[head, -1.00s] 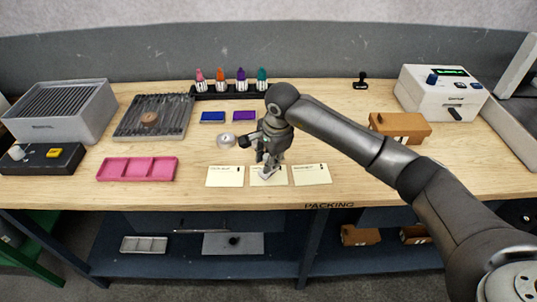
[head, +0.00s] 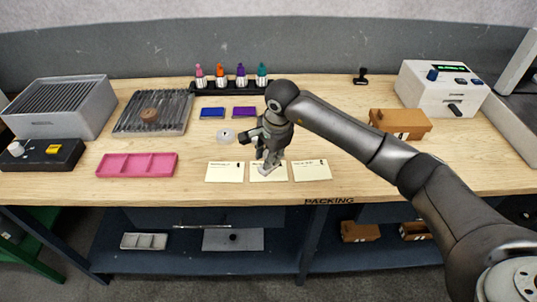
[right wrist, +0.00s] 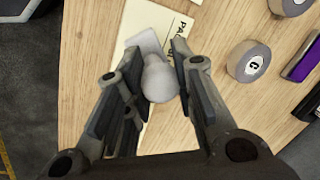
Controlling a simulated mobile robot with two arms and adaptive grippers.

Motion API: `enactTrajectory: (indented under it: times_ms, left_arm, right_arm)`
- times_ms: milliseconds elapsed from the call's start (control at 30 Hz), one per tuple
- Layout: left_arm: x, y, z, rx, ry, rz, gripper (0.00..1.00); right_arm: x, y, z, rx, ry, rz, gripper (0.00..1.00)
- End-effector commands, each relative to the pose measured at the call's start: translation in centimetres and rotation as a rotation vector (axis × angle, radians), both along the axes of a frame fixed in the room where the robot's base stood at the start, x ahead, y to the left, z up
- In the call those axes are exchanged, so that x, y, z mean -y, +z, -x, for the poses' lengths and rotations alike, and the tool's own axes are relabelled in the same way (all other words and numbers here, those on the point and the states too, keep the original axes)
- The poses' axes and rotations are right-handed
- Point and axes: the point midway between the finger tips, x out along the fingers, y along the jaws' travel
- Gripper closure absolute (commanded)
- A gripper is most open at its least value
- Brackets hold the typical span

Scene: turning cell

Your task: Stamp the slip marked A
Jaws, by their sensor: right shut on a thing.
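Three cream slips lie in a row near the front edge: a left slip (head: 224,172), a middle slip (head: 257,175) and a right slip (head: 311,170). Their marks are too small to read in the head view. My right gripper (head: 268,163) is over the middle slip, shut on a stamp with a pale round knob (right wrist: 160,80) and a light grey base (right wrist: 143,43). The middle slip (right wrist: 178,35) shows partly under the stamp in the right wrist view. I cannot tell whether the stamp touches it. My left gripper is not in view.
Behind the slips are a round tin (head: 226,136), whose lettered twin view shows a C (right wrist: 249,61), a blue pad (head: 212,113) and a purple pad (head: 244,112). A pink tray (head: 137,165) is left, a brown box (head: 400,123) right, a black stamp (head: 361,76) at the back.

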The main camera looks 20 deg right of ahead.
Motion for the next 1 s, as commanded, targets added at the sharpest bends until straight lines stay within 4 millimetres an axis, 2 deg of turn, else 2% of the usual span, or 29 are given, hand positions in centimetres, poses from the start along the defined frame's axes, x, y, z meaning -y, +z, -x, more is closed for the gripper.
enactTrajectory:
  times_ms: [1000]
  left_arm:
    - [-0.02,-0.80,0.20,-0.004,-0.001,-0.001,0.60]
  right_arm:
    - [0.03,-0.84,0.02,-0.001,0.000,0.000,0.91]
